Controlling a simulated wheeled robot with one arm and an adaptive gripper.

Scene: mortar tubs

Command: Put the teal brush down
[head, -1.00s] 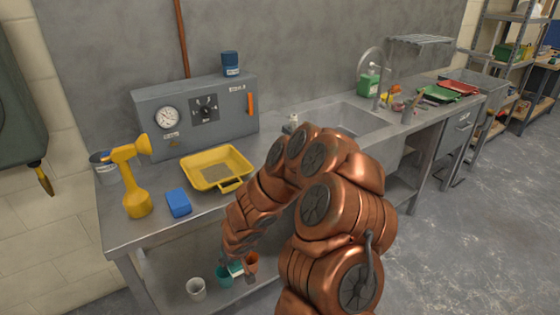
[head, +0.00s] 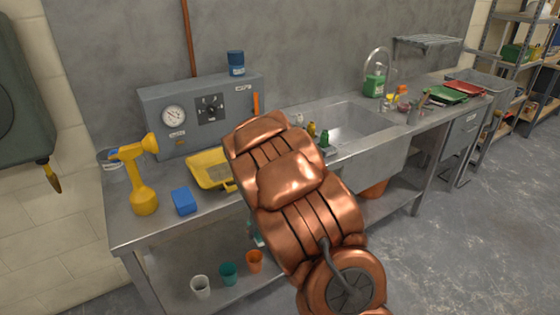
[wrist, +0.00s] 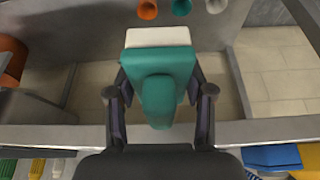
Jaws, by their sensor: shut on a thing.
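The teal brush (wrist: 158,85) has a teal handle and block with a pale bristle end. In the wrist view it sits between the two fingers of my gripper (wrist: 158,90), which is shut on it. Its bristle end points to the top of that view, toward the cups. In the head view my copper arm hides most of the gripper; only a small teal piece of the brush (head: 256,234) shows at the arm's left edge, in front of the bench. The brush appears held in the air.
On the lower shelf stand a white cup (head: 201,286), a teal cup (head: 228,273) and an orange cup (head: 254,261). The bench top holds a yellow tray (head: 203,176), a blue block (head: 184,201) and a yellow tool (head: 143,190). The bench's front edge (head: 160,233) is bare at left.

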